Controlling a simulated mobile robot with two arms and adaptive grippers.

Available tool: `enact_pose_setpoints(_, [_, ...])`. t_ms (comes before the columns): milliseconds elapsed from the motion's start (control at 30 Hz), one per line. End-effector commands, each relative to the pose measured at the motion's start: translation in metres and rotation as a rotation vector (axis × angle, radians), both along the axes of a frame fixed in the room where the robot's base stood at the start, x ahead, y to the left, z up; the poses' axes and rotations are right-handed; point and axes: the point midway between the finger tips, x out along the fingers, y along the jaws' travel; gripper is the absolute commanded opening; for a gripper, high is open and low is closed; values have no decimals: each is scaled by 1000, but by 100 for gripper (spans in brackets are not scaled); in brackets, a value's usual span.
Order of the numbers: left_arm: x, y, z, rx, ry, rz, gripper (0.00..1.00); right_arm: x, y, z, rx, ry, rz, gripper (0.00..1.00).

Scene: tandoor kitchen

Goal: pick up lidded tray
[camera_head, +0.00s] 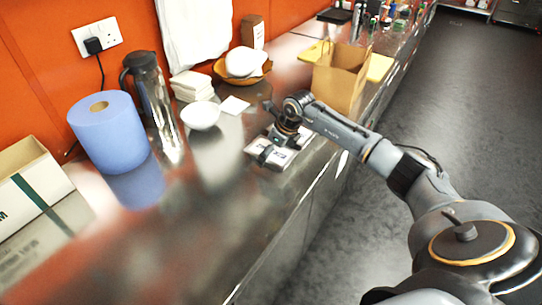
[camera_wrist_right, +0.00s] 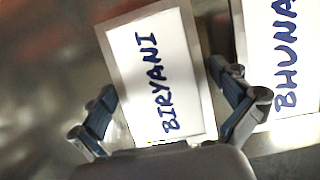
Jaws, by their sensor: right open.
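A lidded tray with a white lid marked BIRYANI (camera_wrist_right: 157,75) lies between the spread fingers of my right gripper (camera_wrist_right: 165,92) in the right wrist view. A second lidded tray, marked BHUNA (camera_wrist_right: 283,60), lies close beside it on the right. In the head view, the lidded trays (camera_head: 262,152) sit on the steel counter, partly hidden by my right gripper (camera_head: 279,137), which points down over them. My right gripper is open, with one finger on each side of the BIRYANI tray. I cannot tell whether the fingers touch it. My left gripper is not in view.
On the counter (camera_head: 228,205) stand a blue paper roll (camera_head: 108,135), a dark jug (camera_head: 152,95), a white bowl (camera_head: 200,115) and a brown paper bag (camera_head: 340,78). A box (camera_head: 28,185) is at the left. The front counter is clear; open floor (camera_head: 450,120) lies right.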

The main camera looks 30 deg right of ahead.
Motion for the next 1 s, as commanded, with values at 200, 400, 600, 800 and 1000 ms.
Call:
enact_pose_setpoints(200, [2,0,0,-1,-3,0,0,0,0,0,0,0,0,84])
enact_pose_setpoints(400, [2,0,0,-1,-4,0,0,0,0,0,0,0,0,43])
enact_pose_setpoints(600, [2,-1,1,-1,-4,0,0,1,0,1,0,-3,0,30])
enact_pose_setpoints(800, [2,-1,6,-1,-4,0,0,1,0,7,1,-3,-1,30])
enact_pose_setpoints(1000, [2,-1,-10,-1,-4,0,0,2,-1,28,-2,-11,0,30])
